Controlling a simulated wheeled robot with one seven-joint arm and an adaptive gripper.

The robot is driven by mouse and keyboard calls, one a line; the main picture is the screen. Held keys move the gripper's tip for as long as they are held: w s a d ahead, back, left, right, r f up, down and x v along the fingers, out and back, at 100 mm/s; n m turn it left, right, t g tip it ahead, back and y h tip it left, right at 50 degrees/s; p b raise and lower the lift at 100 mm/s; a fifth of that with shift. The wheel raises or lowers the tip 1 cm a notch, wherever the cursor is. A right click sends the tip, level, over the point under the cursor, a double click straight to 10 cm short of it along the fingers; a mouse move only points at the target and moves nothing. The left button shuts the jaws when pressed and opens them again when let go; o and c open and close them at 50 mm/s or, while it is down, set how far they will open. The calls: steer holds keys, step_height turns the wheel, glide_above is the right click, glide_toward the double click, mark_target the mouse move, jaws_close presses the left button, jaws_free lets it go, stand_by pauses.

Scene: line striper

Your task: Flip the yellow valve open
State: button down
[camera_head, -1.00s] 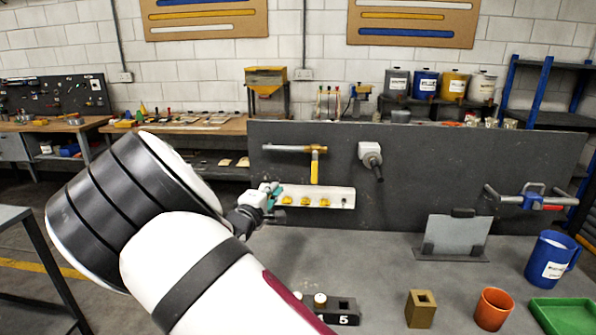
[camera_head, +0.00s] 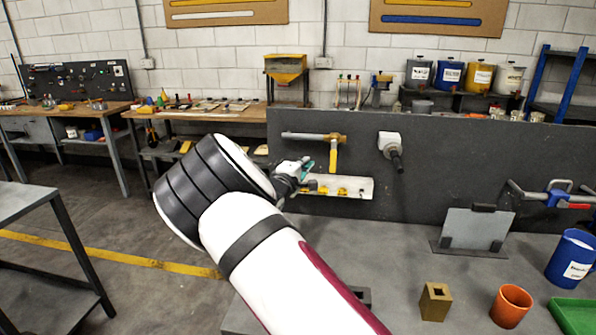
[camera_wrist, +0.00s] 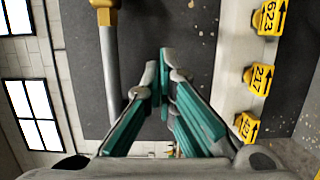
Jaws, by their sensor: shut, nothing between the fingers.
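The yellow valve handle (camera_head: 333,153) hangs straight down from a brass-coloured valve body on a grey pipe (camera_head: 300,136) on the dark panel. In the wrist view a brass fitting (camera_wrist: 104,14) shows at the top left on the pipe (camera_wrist: 111,62); the handle itself is out of that frame. My gripper (camera_head: 308,168) has teal-padded fingers and is to the left of the handle's lower end, apparently apart from it. In the wrist view my gripper's fingertips (camera_wrist: 164,72) are together, with nothing between them. My arm covers part of the bench.
A white strip with yellow numbered tags (camera_wrist: 262,78) lies just below the valve. A grey nozzle (camera_head: 392,148) projects from the panel at right. A brass block (camera_head: 435,301), orange cup (camera_head: 511,305) and blue mug (camera_head: 570,258) stand on the bench.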

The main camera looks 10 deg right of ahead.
mark_target(333, 157)
steer(key=d+p, duration=0.1)
steer(key=d, duration=0.1)
steer(key=s+d, duration=0.1)
steer(key=d, duration=0.1)
steer(key=shift+p, duration=0.4)
steer(key=shift+d, duration=0.1)
steer(key=shift+d+f+n, duration=0.1)
steer(key=shift+f+n, duration=0.05)
steer(key=shift+n, duration=0.25)
